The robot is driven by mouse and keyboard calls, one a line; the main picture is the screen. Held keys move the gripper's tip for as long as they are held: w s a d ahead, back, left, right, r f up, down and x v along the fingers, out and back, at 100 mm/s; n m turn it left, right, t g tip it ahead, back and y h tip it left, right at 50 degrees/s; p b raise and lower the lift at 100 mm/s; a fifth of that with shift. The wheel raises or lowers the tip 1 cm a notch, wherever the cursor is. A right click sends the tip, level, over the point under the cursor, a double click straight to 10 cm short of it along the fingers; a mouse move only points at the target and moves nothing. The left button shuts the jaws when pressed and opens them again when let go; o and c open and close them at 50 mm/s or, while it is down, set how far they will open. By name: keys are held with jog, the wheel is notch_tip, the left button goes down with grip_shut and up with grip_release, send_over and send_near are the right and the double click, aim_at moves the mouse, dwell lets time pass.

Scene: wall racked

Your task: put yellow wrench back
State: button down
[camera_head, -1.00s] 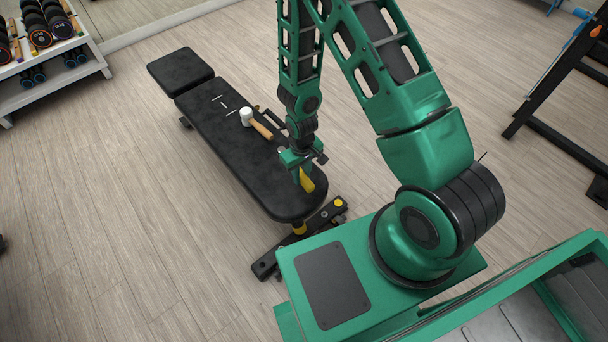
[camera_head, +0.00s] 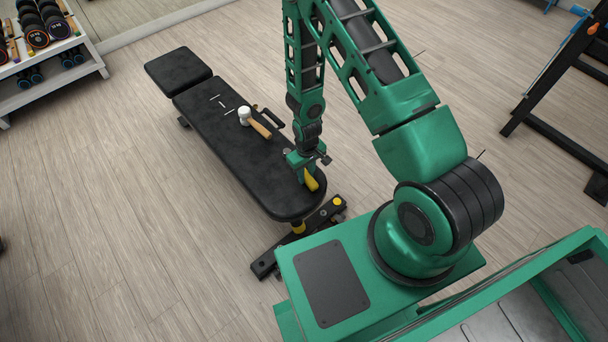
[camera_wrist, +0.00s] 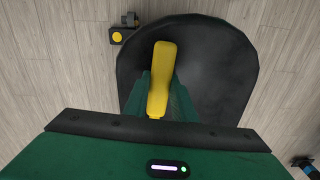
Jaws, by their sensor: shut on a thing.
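A yellow piece, the visible part of the yellow wrench (camera_head: 311,183), is at my gripper (camera_head: 304,174), over the near end of the black bench. In the wrist view the yellow wrench (camera_wrist: 160,75) sticks out from between the green fingers of my gripper (camera_wrist: 160,100). My gripper is shut on it. The rest of the wrench is hidden by the gripper. I cannot tell whether the wrench touches the bench pad.
The black bench (camera_head: 235,148) carries a mallet (camera_head: 255,122) with a white head and wooden handle, and several small light marks or pieces (camera_head: 221,102). A white rack (camera_head: 50,72) with dumbbells stands at upper left. A black frame (camera_head: 560,90) stands at right. Floor left of the bench is clear.

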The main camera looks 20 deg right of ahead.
jog(key=c, duration=1.5)
grip_release()
jog(key=shift+o, duration=0.2)
jog(key=shift+f, duration=0.2)
jog(key=s+d+r+m, duration=0.15)
jog(key=d+r, duration=0.35)
jog(key=r, duration=0.6)
jog(key=s+d+r+m+h, duration=0.15)
jog(key=d+r, duration=0.25)
jog(key=r, duration=0.7)
jog(key=s+d+r+m+y, duration=0.15)
jog(key=d+r, duration=0.35)
jog(key=r, duration=0.7)
jog(key=s+d+r+m, duration=0.1)
jog(key=s+r+m, duration=0.1)
jog(key=s+r, duration=0.5)
jog(key=s+d+r+m, duration=0.2)
jog(key=s+r, duration=0.5)
jog(key=s, duration=0.5)
jog(key=shift+s+r, duration=0.35)
jog(key=shift+s, duration=0.05)
